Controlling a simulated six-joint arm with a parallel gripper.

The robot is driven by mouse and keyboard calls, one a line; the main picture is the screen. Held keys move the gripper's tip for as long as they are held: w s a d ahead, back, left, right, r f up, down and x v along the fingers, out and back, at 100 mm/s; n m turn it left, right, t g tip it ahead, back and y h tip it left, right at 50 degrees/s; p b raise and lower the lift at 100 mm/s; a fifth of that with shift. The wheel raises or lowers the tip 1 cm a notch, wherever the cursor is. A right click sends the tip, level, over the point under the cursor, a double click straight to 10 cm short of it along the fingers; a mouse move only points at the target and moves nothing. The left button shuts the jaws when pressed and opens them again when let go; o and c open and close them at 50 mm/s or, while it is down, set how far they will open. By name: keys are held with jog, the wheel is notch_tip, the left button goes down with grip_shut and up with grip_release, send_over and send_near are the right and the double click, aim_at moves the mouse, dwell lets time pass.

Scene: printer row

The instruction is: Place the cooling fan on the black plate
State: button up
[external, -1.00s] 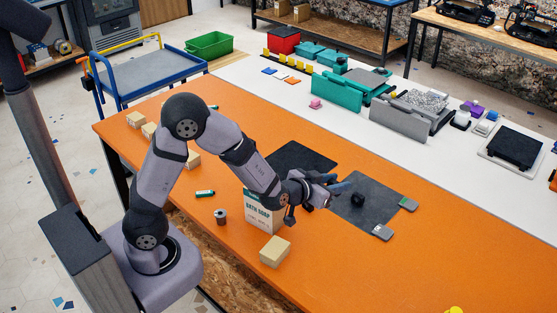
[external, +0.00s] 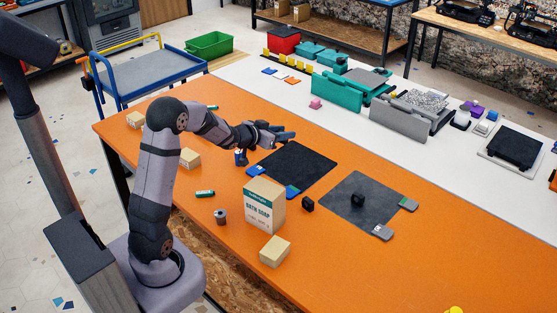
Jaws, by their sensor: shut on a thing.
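The black plate (external: 303,160) lies flat on the orange table, with blue tabs at its left and front corners. My gripper (external: 287,138) is over the plate's far left edge, fingers pointing right. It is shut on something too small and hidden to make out. A small black block (external: 308,204) stands on the table between the black plate and a dark grey plate (external: 340,211). Another small dark object (external: 358,200) sits on the grey plate. I cannot tell for sure which thing is the cooling fan.
A bath soap box (external: 264,208) stands upright in front of the black plate. A carton (external: 275,251), a spool (external: 221,216) and a green item (external: 205,193) lie nearer me. A dark blue object (external: 240,158) shows below my wrist. The table's right side is mostly clear.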

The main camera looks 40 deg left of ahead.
aim_at(280, 176)
jog(key=shift+a+f+p, duration=0.2)
jog(key=shift+f+p, duration=0.15)
jog(key=shift+f, duration=7.15)
jog(key=shift+f, duration=0.1)
jog(key=shift+f, duration=0.15)
jog(key=o, duration=1)
jog(key=shift+r, duration=0.2)
jog(key=shift+s+r, duration=0.2)
jog(key=shift+s, duration=0.25)
jog(key=shift+v, duration=1.2)
notch_tip(280, 176, up, 7)
jog(key=shift+w+b, duration=0.15)
jog(key=shift+b, duration=0.25)
